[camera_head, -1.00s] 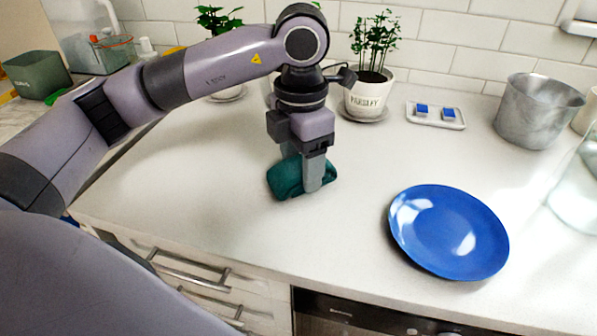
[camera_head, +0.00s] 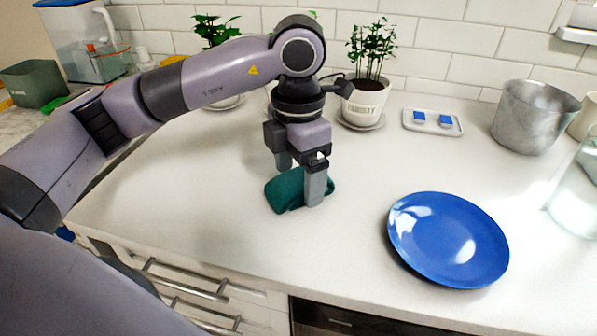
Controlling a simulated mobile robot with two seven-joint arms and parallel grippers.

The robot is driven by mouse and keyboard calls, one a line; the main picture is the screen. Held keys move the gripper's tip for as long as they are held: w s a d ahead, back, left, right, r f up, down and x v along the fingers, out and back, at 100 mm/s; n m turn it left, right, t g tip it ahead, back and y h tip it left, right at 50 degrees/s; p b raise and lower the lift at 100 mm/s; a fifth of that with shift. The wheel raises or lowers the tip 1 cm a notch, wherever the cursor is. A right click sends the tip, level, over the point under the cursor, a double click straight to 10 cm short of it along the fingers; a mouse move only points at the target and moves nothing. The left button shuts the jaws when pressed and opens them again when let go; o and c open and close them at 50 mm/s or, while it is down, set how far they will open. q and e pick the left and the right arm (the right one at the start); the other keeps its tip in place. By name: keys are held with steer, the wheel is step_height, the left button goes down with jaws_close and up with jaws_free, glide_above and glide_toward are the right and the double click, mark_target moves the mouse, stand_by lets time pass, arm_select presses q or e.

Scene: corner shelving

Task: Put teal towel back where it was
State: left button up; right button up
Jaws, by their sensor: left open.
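The teal towel (camera_head: 285,190) lies folded or bunched on the white countertop, left of the blue plate. My left gripper (camera_head: 299,184) points down at the towel with its jaws open. The near finger stands in front of the towel's right part and hides some of it. The other finger is behind the towel and partly hidden. I cannot tell whether the fingers touch the cloth. My right gripper is not in view.
A blue plate (camera_head: 448,240) lies near the counter's front edge. Potted plants (camera_head: 365,100), a small tray with two blue items (camera_head: 432,122) and a metal pot (camera_head: 534,116) stand along the back. The counter left of the towel is clear.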

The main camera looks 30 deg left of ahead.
mark_target(298, 175)
arm_select(q)
step_height(298, 175, up, 12)
steer(key=p, duration=0.1)
steer(key=shift+f, duration=0.2)
stand_by(0.5)
